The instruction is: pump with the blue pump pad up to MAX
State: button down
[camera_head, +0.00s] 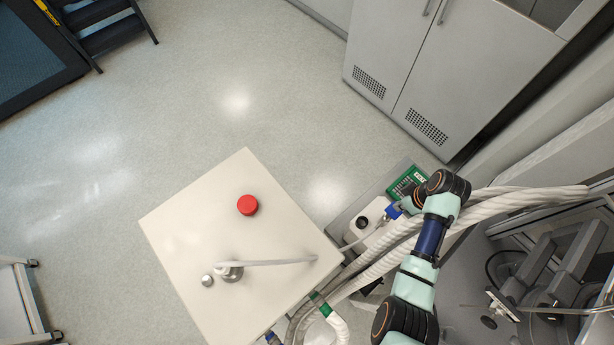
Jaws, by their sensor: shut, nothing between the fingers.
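My arm reaches in from the lower right and bends at its black wrist joint toward a white device (374,228) with a round black part on its top. A small blue patch (393,211) shows at the device's right edge, right by the end of my arm. I cannot tell whether it is the blue pump pad or part of my wrist. My gripper (388,216) is small here and partly hidden; it is shut and empty, close over the device. Contact with the pad cannot be made out. No MAX mark or gauge reading is legible.
A cream cabinet (180,235) with a red button (248,205) and a pipe fitting stands left of the device. Thick white hoses (500,203) run beside my arm. A green panel (405,181) lies behind the device.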

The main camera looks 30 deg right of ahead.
jog(key=shift+f, duration=0.15)
jog(key=shift+f+b, duration=2.95)
jog(key=shift+f, duration=0.95)
notch_tip(320, 180, up, 8)
jog(key=p, duration=0.8)
jog(key=shift+r, duration=0.1)
jog(key=shift+f, duration=0.2)
jog(key=shift+f+b, duration=0.1)
jog(key=shift+b, duration=0.2)
